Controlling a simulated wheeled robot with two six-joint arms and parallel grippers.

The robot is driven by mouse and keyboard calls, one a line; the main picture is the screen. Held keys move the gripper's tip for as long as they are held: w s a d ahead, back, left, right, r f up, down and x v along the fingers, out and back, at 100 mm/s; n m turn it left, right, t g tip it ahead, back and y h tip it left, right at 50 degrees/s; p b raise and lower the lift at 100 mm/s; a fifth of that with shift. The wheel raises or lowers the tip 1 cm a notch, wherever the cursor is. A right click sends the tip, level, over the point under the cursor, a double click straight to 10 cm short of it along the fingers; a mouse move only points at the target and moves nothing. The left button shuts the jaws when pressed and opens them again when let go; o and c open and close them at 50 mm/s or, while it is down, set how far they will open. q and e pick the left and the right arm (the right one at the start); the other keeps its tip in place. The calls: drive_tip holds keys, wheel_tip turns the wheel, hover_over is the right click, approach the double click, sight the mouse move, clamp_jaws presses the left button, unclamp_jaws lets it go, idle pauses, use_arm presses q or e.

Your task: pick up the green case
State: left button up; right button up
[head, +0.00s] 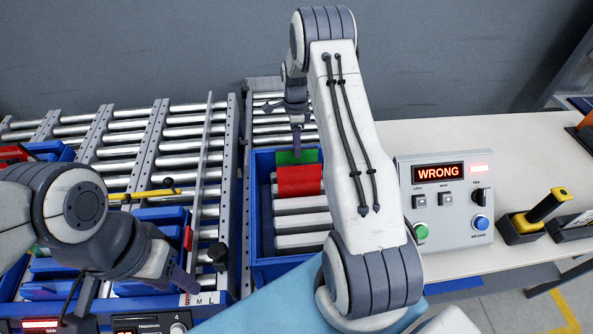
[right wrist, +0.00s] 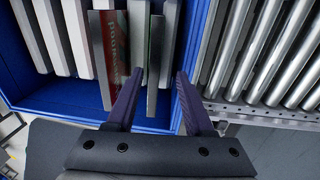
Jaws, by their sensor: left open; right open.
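The green case (head: 311,155) stands at the far end of the blue crate (head: 259,222), just behind the red case (head: 300,181). My right gripper (head: 297,146) is open over the green case, pointing down. In the right wrist view, the open right gripper (right wrist: 160,75) has a thin grey-edged slab with a green side, the green case (right wrist: 155,65), between its fingertips. No finger clearly touches it. The red case (right wrist: 116,45) lies just left of the left finger there. My left gripper (head: 188,283) is open and empty at the lower left, away from the crate.
Several pale cases (head: 301,222) fill the crate in front of the red one. A roller conveyor (head: 120,139) lies to the left, with blue bins and a yellow bar. A control box (head: 445,198) reading "WRONG" stands right on the pale table (head: 500,150).

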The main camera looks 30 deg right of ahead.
drive_tip(key=shift+s+a+f+p, duration=0.2)
drive_tip(key=shift+s+f+p, duration=0.05)
drive_tip(key=shift+f+p, duration=0.1)
drive_tip(key=f, duration=0.1)
drive_tip(key=f+p, duration=0.1)
drive_tip(key=f, duration=0.1)
drive_tip(key=shift+s+a+f+p, duration=0.2)
drive_tip(key=shift+s+f+p, duration=0.05)
drive_tip(key=shift+s+p, duration=0.1)
drive_tip(key=shift+f, duration=0.4)
clamp_jaws()
drive_tip(key=shift+r, duration=0.1)
idle(0.4)
